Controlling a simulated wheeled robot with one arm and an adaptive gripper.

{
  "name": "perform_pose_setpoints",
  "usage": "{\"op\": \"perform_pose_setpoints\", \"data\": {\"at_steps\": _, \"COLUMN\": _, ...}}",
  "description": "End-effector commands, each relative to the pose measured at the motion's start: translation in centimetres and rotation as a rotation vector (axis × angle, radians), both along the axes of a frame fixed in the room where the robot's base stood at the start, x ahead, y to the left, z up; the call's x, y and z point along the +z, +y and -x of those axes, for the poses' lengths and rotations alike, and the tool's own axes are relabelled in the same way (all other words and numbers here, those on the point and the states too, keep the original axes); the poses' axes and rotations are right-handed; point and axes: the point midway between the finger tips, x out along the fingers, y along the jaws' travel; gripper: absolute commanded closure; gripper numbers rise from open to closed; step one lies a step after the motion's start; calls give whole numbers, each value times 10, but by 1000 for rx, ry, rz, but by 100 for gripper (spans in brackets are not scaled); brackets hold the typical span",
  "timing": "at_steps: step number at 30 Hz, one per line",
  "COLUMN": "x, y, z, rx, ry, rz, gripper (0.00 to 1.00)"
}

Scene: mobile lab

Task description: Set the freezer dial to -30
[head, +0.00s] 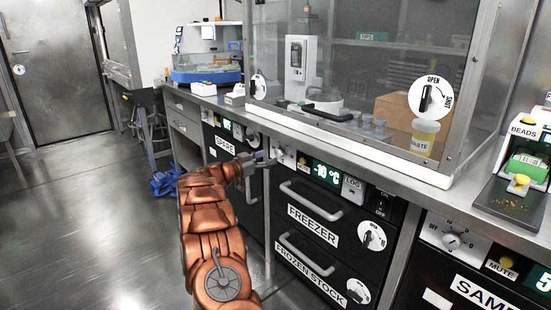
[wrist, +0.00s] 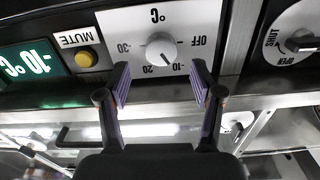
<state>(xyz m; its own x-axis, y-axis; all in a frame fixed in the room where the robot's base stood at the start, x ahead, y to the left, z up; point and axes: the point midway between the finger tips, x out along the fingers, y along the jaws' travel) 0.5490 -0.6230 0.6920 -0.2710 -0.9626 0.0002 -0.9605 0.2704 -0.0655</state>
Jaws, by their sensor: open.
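The freezer dial (wrist: 161,50) is a round white knob on a white plate, upside down in the wrist view. OFF, -10, -20 and -30 are printed around it. Its pointer mark is small and seems to face the -10 side. The green display (wrist: 35,64) reads -10 °C; it also shows in the head view (head: 327,174) above the FREEZER drawer (head: 313,212). My gripper (wrist: 161,84) is open, its purple-padded fingers on either side just short of the knob, with nothing between them. In the head view, my gripper (head: 257,158) partly hides the dial plate (head: 285,154).
A yellow MUTE button (wrist: 86,60) sits beside the dial plate. An OPEN/SHUT latch (wrist: 299,40) is on the neighbouring front. Drawer handles (head: 311,201) stick out below the panel. A glass cabinet (head: 370,90) stands on the counter above. The floor (head: 90,220) at left is clear.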

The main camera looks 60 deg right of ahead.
Motion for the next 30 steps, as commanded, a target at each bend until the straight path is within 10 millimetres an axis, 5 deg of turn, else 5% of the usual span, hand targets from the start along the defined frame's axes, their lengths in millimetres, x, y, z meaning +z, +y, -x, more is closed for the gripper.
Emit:
{"op": "perform_pose_setpoints", "data": {"at_steps": 9, "x": -2, "y": -39, "z": 11, "rx": -1, "ry": 0, "rz": 0, "gripper": 34}}
{"op": "perform_pose_setpoints", "data": {"at_steps": 22, "x": 0, "y": -46, "z": 12, "rx": 2, "ry": 0, "rz": 0, "gripper": 34}}
{"op": "perform_pose_setpoints", "data": {"at_steps": 30, "x": 0, "y": -46, "z": 12, "rx": 3, "ry": 0, "rz": 0, "gripper": 60}}
